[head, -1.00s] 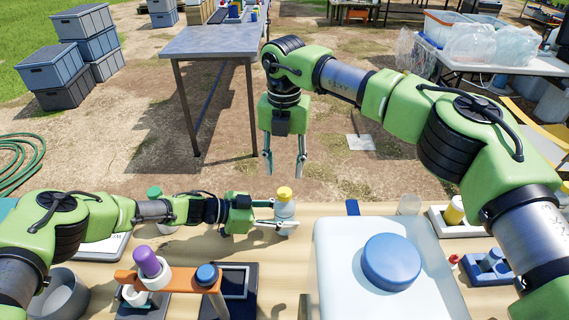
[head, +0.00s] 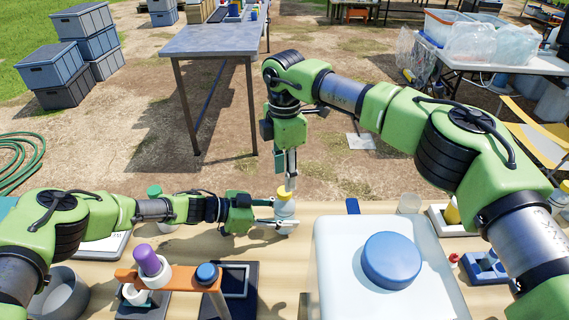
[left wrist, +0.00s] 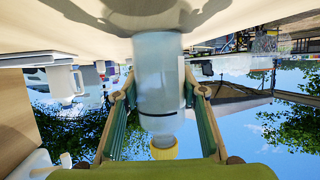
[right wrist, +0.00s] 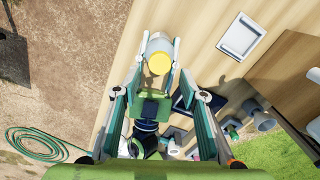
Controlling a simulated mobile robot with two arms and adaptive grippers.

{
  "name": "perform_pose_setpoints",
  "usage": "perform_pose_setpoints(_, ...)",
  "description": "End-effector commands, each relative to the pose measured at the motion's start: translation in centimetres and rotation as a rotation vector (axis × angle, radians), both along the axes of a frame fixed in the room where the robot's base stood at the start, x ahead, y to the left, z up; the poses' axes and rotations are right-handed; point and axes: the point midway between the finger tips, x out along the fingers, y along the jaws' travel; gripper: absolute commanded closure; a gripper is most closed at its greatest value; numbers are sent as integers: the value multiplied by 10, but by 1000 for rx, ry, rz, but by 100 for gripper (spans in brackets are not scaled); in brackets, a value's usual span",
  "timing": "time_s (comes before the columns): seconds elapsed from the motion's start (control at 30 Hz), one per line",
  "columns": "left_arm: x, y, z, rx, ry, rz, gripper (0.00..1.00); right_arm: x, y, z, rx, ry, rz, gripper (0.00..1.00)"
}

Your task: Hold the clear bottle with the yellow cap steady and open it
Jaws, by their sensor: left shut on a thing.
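The clear bottle (head: 285,209) with the yellow cap (head: 284,194) stands upright near the bench's far edge. My left gripper (head: 280,222) is shut on the bottle's body from the left; the left wrist view shows the bottle (left wrist: 158,75) upside down between its fingers, cap (left wrist: 163,148) on. My right gripper (head: 290,186) points down above the bottle. In the right wrist view its open fingers (right wrist: 158,48) stand on both sides of the cap (right wrist: 159,63), with gaps seen beside it. Whether a fingertip touches the cap cannot be told.
A large white container with a blue lid (head: 391,262) stands right of the bottle. An orange rack (head: 168,278) with a purple-capped bottle (head: 147,262) is at the front left. A green-capped bottle (head: 155,191) stands behind my left arm. The bench (head: 282,262) is bare in front of the bottle.

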Motion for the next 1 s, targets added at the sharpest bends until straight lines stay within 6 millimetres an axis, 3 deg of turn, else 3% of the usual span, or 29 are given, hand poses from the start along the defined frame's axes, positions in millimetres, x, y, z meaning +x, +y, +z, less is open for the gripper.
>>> perform_pose_setpoints(0.3,0,0,0,0,0,0,100,0,0,-44,0,1,0,61)
perform_pose_setpoints(0.7,0,0,0,0,0,0,100,0,0,-52,0,-1,1,61)
perform_pose_setpoints(0.87,0,0,0,0,0,0,100,0,0,-52,0,-1,1,100)
perform_pose_setpoints(1.0,0,0,0,0,0,0,100,0,0,-51,1,-1,1,100)
